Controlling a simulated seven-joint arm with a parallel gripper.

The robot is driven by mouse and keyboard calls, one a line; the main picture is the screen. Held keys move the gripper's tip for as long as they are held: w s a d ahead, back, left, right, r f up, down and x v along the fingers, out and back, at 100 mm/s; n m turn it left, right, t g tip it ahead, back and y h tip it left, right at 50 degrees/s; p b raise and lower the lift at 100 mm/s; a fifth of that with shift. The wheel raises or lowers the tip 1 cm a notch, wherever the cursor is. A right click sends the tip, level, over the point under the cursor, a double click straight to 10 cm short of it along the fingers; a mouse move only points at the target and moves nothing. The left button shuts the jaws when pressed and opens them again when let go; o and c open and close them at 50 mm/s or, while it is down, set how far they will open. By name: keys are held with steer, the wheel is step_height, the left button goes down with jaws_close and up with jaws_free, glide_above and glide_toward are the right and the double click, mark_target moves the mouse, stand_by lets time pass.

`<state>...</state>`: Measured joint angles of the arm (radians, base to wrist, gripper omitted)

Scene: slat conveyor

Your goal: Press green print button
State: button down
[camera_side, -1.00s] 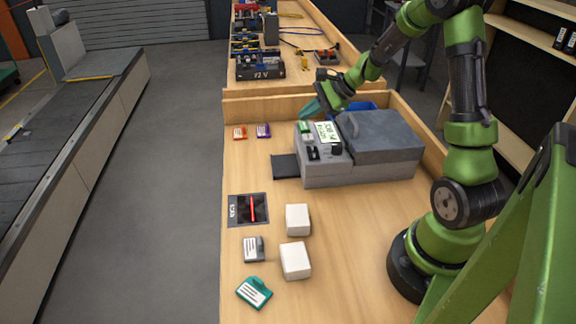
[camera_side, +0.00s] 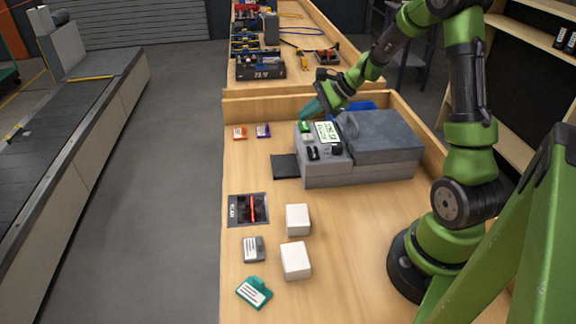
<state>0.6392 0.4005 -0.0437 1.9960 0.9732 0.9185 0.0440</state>
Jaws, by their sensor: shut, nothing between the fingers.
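The grey printer (camera_side: 360,165) stands on the wooden bench, with a control panel on its left part. The green print button (camera_side: 305,127) is at the panel's upper left corner, beside a small lit display (camera_side: 327,133). My gripper (camera_side: 308,112) is shut and empty, with teal fingertips pointing down and left, right by the far side of the green button. From this angle I cannot tell whether the fingertips touch the button. My wrist is above and behind the panel.
A dark output tray (camera_side: 286,167) juts from the printer's left. An orange tag (camera_side: 240,132) and a purple tag (camera_side: 263,130) lie left of it. Nearer are a scan pad (camera_side: 233,211), white blocks (camera_side: 297,219), a grey tag (camera_side: 253,249) and a teal tag (camera_side: 254,292). Wooden walls edge the bench.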

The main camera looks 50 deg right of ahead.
mark_target(308, 126)
steer(key=shift+f, duration=0.15)
stand_by(0.7)
steer(key=shift+f, duration=0.25)
steer(key=shift+f, duration=0.45)
stand_by(0.6)
steer(key=shift+r, duration=3.4)
